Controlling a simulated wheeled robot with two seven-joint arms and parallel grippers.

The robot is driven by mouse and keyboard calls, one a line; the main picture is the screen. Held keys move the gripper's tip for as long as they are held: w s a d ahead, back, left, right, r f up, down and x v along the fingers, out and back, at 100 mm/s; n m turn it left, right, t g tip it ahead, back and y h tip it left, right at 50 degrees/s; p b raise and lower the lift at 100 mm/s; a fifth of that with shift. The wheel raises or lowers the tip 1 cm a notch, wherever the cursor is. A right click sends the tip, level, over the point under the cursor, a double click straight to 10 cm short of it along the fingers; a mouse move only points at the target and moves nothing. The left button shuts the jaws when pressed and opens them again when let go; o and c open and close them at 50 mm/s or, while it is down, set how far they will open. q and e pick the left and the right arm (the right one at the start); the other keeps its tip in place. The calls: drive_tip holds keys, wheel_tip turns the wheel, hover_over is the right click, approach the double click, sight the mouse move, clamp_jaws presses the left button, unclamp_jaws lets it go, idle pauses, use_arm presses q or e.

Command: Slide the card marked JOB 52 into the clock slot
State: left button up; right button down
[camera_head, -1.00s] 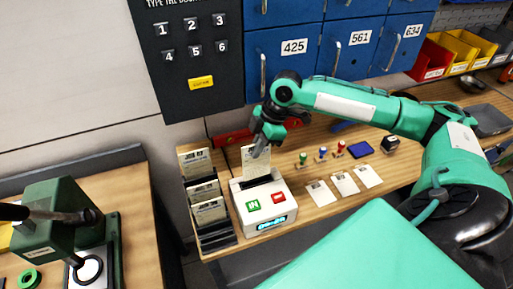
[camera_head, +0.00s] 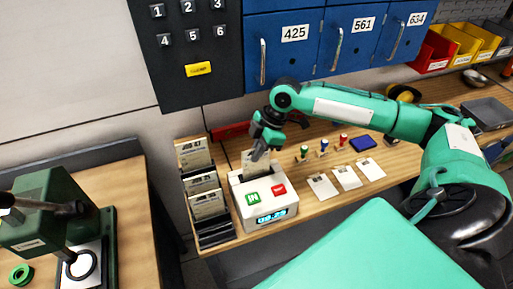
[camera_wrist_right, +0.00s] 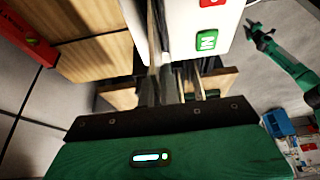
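A pale card (camera_head: 249,157) stands upright in the slot on top of the white time clock (camera_head: 282,206). Its lower part is hidden in the slot, and its marking is too small to read. My right gripper (camera_head: 258,153) is shut on the card's upper part, just above the clock. In the right wrist view the fingers (camera_wrist_right: 167,88) are close together with the card nearly edge-on between them, near the clock's white face (camera_wrist_right: 190,22). My left gripper (camera_wrist_right: 258,27) shows small in that view, away from the clock, its fingertips apart with nothing seen between them.
A dark rack (camera_head: 213,232) left of the clock holds several cards; the top one reads JOB 47. Right of it lie three white cards (camera_head: 346,178), stamps (camera_head: 323,149) and a blue pad (camera_head: 362,144). A green press (camera_head: 50,215) stands on the left bench.

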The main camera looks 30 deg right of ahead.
drive_tip(key=shift+f, duration=0.5)
drive_tip(key=c, duration=1.6)
unclamp_jaws()
drive_tip(key=shift+o, duration=0.2)
drive_tip(key=b+v, duration=0.3)
drive_tip(key=v, duration=1.1)
drive_tip(key=shift+b, duration=0.3)
drive_tip(key=shift+f, duration=0.1)
